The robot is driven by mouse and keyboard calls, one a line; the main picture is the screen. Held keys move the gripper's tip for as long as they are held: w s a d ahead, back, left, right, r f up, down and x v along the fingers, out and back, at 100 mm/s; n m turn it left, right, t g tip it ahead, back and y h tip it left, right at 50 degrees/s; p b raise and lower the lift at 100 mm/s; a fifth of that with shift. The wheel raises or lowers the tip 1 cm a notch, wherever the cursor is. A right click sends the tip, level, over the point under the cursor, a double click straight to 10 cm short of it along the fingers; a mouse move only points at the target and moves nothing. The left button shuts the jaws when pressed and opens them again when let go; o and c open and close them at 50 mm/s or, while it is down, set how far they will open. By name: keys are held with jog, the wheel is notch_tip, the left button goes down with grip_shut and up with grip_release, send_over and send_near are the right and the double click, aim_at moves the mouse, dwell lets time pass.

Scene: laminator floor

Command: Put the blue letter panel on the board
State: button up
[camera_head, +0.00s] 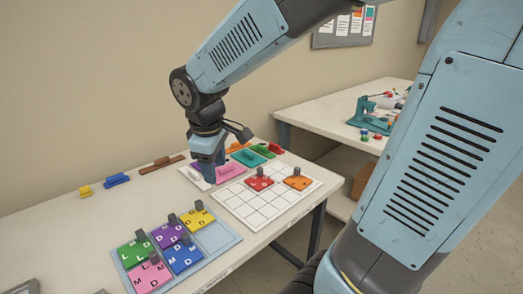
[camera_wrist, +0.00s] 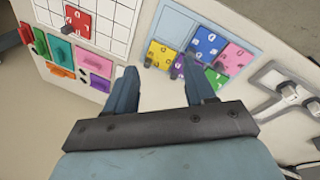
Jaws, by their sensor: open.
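The blue letter panel (camera_head: 185,258), with white letters and a dark knob, lies in the light-blue tray (camera_head: 222,238) among green, purple, yellow and pink panels. It also shows in the wrist view (camera_wrist: 208,43), beyond my right finger. The board (camera_head: 250,208) is a white grid with a red panel (camera_head: 258,184) and an orange panel (camera_head: 298,183) on it. Part of the board shows in the wrist view (camera_wrist: 112,18). My gripper (camera_head: 210,178) is open and empty, beyond the tray and left of the board; its fingers also show in the wrist view (camera_wrist: 163,88).
A white sheet with coloured handled pieces, including a pink one (camera_head: 228,171) and a green one (camera_head: 247,158), lies behind the board, partly hidden by my gripper. Yellow, blue and brown items (camera_head: 161,164) lie along the wall. A second table (camera_head: 325,107) stands behind.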

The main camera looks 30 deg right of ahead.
jog(key=s+d+r+m+t, duration=0.1)
jog(key=s+d+r+m, duration=0.2)
jog(key=s+m, duration=0.2)
jog(key=s+d+r+m+t+y, duration=0.1)
jog(key=s+d+r+m+t, duration=0.1)
jog(key=s+d+r+m, duration=0.2)
jog(key=shift+s+m, duration=0.4)
jog(key=shift+s, duration=0.4)
dwell(0.3)
